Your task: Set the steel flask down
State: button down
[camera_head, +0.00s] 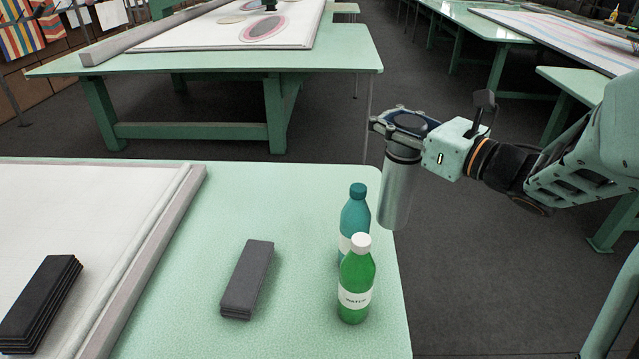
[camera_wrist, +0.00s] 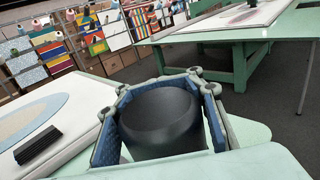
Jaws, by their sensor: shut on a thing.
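The steel flask (camera_head: 397,192) is a grey metal cylinder with a dark top. My gripper (camera_head: 396,123) is shut around its upper end in the head view. The flask hangs upright beside the right edge of the green table (camera_head: 205,270), and its lower end looks to be near or past that edge. I cannot tell its exact height over the tabletop. In the wrist view the flask's dark top (camera_wrist: 160,118) fills the space between the blue-padded fingers of the gripper (camera_wrist: 165,105).
A green water bottle (camera_head: 356,285) and a teal bottle (camera_head: 354,215) stand close left of the flask, near the table's right edge. A dark grey block (camera_head: 248,280) lies left of them. A framed white panel (camera_head: 80,215) covers the table's left. Tabletop between block and frame is clear.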

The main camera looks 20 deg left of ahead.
jog(key=w+a+f, duration=0.8)
jog(key=a+f, duration=0.2)
jog(key=f, duration=0.2)
jog(key=shift+f+p, duration=0.15)
jog(key=shift+p, duration=0.15)
jog(key=shift+f+b, duration=0.2)
jog(key=shift+b, duration=0.1)
jog(key=c, duration=1.2)
grip_release()
jog(key=shift+s, duration=0.1)
jog(key=shift+r, duration=0.1)
jog(key=v, duration=1.2)
jog(key=shift+b, duration=0.4)
